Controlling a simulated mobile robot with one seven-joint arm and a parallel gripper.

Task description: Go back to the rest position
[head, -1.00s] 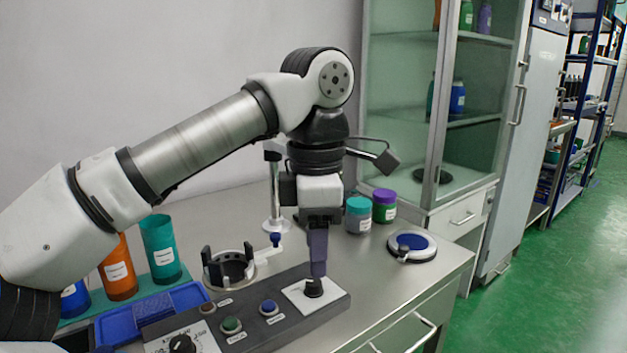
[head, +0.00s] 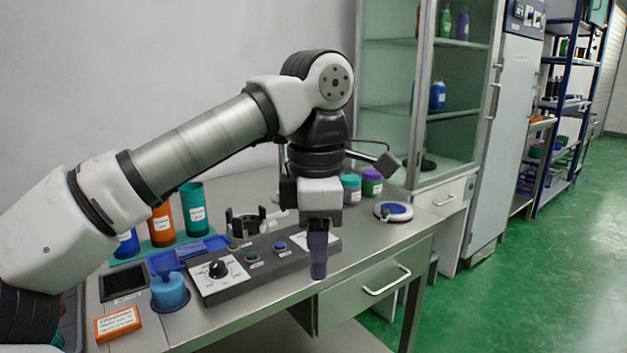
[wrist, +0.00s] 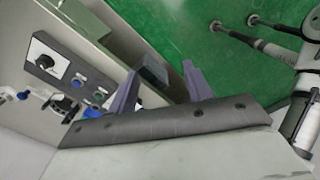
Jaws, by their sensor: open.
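My gripper (head: 318,255) points down at the front edge of the steel bench (head: 335,284) in the head view, with nothing in it. In the wrist view its two purple fingers (wrist: 163,88) stand apart over the green floor and bench edge. The dark control panel (head: 262,273) lies behind and left of the gripper, with a black knob, a green button and a blue button. The panel's right end is partly hidden by the gripper. The panel also shows at the left of the wrist view (wrist: 70,85).
Orange and teal cups (head: 193,213) stand at the back left. Jars (head: 351,188) and a round blue-topped dish (head: 393,212) are to the right. Open green floor (head: 530,290) lies right of the bench.

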